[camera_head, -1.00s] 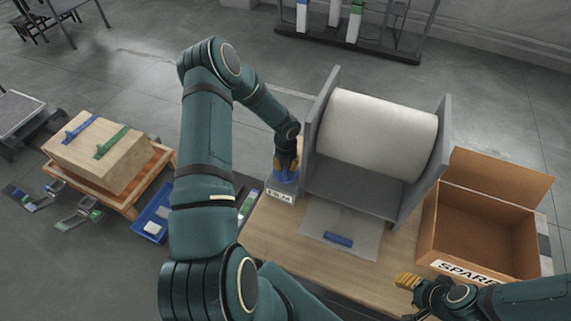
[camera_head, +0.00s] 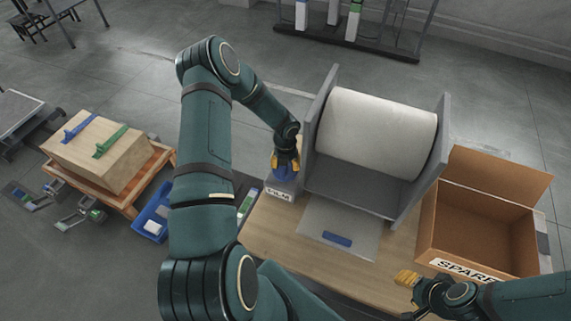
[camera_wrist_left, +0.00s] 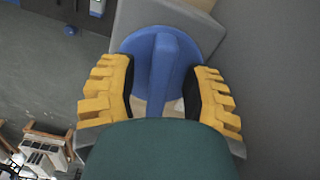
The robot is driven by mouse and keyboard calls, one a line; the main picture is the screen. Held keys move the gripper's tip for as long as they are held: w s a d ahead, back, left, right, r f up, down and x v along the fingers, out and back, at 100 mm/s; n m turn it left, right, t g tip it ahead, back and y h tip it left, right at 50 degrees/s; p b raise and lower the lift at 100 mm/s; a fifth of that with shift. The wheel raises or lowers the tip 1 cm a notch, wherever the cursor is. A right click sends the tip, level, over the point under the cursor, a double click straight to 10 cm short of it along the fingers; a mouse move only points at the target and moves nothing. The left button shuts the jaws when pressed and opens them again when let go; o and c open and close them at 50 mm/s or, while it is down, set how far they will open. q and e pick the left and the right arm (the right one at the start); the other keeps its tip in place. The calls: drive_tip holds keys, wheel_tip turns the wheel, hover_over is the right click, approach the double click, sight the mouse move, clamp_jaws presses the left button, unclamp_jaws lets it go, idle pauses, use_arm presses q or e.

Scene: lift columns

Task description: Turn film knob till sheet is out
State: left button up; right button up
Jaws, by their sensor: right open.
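A blue film knob (camera_head: 284,173) sits on a grey box labelled FILM (camera_head: 280,189) at the left of the roll stand. The left wrist view shows it as a blue disc with a raised ridge (camera_wrist_left: 165,70). My left gripper (camera_head: 286,164) is at the knob, its yellow fingers either side of the ridge and apart from it. A white film roll (camera_head: 378,132) lies between the grey side plates. A pale sheet (camera_head: 318,222) lies on the table in front, with a blue bar (camera_head: 337,239) on it. My right gripper (camera_head: 407,282) is open and empty at the lower right.
An open cardboard box labelled SPARE (camera_head: 484,222) stands right of the roll stand. The wooden table (camera_head: 275,231) is bare left of the sheet.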

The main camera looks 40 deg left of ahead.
use_arm(q)
drive_tip(key=shift+r, duration=0.15)
wheel_tip(320, 180, up, 12)
idle(0.5)
idle(0.5)
